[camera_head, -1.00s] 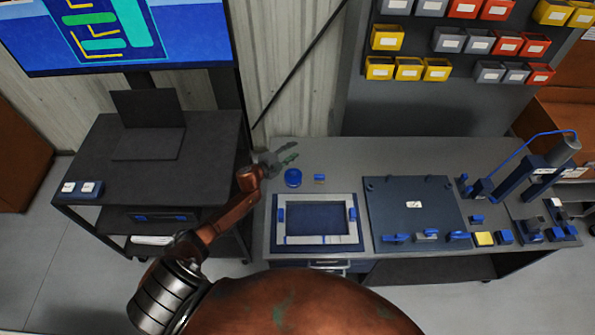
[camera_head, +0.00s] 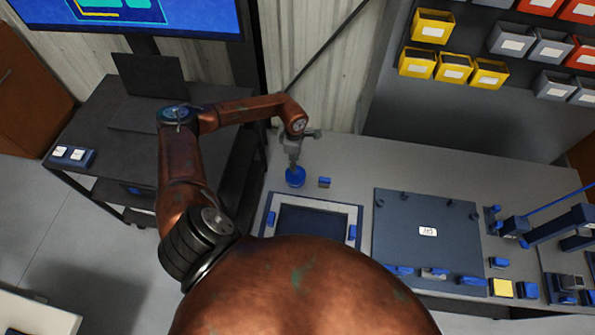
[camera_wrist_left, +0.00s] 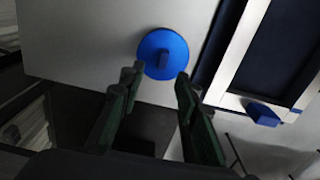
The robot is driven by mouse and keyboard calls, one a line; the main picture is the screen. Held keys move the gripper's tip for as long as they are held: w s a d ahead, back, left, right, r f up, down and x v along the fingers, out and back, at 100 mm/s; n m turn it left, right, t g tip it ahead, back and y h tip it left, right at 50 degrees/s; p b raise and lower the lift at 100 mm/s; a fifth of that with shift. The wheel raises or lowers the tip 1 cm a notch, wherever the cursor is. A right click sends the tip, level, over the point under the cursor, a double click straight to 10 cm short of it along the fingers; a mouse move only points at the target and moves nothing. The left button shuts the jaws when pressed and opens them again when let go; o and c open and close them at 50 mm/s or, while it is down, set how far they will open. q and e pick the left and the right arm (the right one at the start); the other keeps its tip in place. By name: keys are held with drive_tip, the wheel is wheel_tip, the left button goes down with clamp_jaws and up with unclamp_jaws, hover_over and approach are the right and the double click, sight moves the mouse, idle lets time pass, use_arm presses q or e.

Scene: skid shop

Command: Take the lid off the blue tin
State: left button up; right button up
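The blue tin (camera_head: 295,179) stands on the grey workbench near its left end, left of a small blue block. In the left wrist view the tin (camera_wrist_left: 150,46) shows from above as a round blue lid with a small upright blue knob (camera_wrist_left: 164,59) at its middle. My left gripper (camera_head: 293,160) points down right above the tin. In the left wrist view the two dark fingers of the left gripper (camera_wrist_left: 156,80) are apart with nothing between them, and the lid lies just beyond the tips. My right gripper is not in view.
A small blue block (camera_head: 324,182) sits right of the tin. A light frame with a dark inside (camera_head: 312,222) lies in front of it, and a dark plate (camera_head: 427,232) lies further right. A dark side table (camera_head: 125,150) with a laptop stands left of the bench.

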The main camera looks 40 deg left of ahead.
sight(295, 173)
use_arm(q)
drive_tip(key=f, duration=0.1)
drive_tip(key=f+p, duration=0.1)
drive_tip(key=f, duration=0.1)
drive_tip(key=shift+d+f, duration=0.1)
drive_tip(key=shift+d, duration=0.2)
drive_tip(key=shift+f+p, duration=0.4)
drive_tip(key=shift+f, duration=1)
drive_tip(key=shift+c, duration=0.2)
drive_tip(key=c, duration=0.5)
clamp_jaws()
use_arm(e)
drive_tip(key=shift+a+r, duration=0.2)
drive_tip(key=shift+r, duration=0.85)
